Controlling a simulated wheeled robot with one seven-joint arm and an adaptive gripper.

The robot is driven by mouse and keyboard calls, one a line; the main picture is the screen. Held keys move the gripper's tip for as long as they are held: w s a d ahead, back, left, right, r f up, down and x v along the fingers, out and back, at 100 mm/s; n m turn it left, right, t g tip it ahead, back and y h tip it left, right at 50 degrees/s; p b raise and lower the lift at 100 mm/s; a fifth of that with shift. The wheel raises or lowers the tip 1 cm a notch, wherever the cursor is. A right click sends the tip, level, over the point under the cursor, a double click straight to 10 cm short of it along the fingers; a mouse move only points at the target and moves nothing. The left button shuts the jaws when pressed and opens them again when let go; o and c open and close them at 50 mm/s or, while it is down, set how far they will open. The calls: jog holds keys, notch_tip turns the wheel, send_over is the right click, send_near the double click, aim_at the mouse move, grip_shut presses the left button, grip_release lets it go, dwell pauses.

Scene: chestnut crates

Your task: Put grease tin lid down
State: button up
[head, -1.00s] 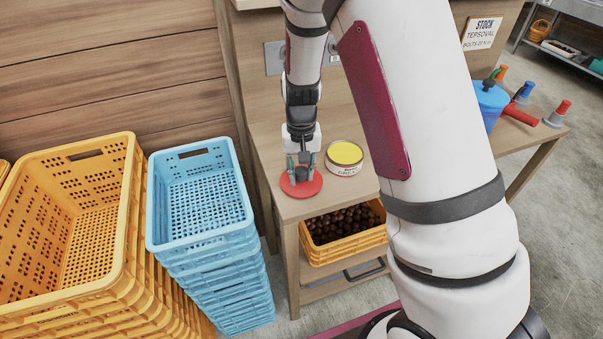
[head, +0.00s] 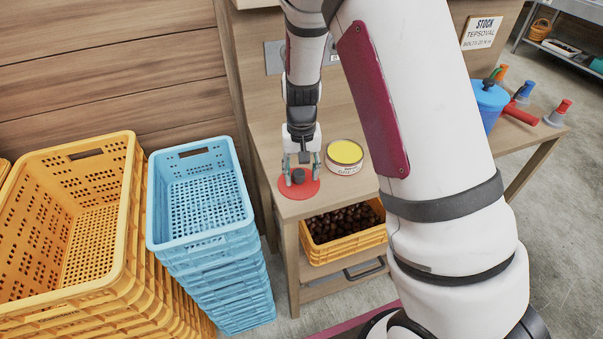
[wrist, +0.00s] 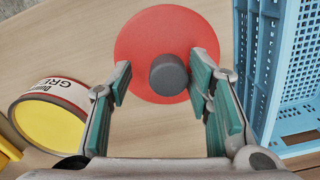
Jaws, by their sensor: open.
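The grease tin lid (head: 299,190) is a flat red disc with a dark grey knob. It lies on the wooden bench top, near the bench's left end. It also shows in the wrist view (wrist: 140,50), with its knob (wrist: 169,75) between and just beyond the fingertips.
Stacked blue crates (head: 246,215) stand just left of the bench, and stacked yellow crates (head: 125,240) stand farther left. A yellow crate of chestnuts (head: 318,257) sits under the bench top. A blue container (head: 487,101) stands on the bench at right.

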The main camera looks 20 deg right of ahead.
aim_at(302, 172)
notch_tip(302, 172, up, 12)
jog(key=s+r+n+t, duration=0.1)
jog(key=s+r+t, duration=0.1)
jog(key=s+r, duration=1)
jog(key=s+r+n+t, duration=0.2)
jog(key=s+r, duration=0.1)
jog(key=s, duration=1)
jog(key=shift+s+d+t, duration=0.2)
jog(key=shift+t, duration=0.2)
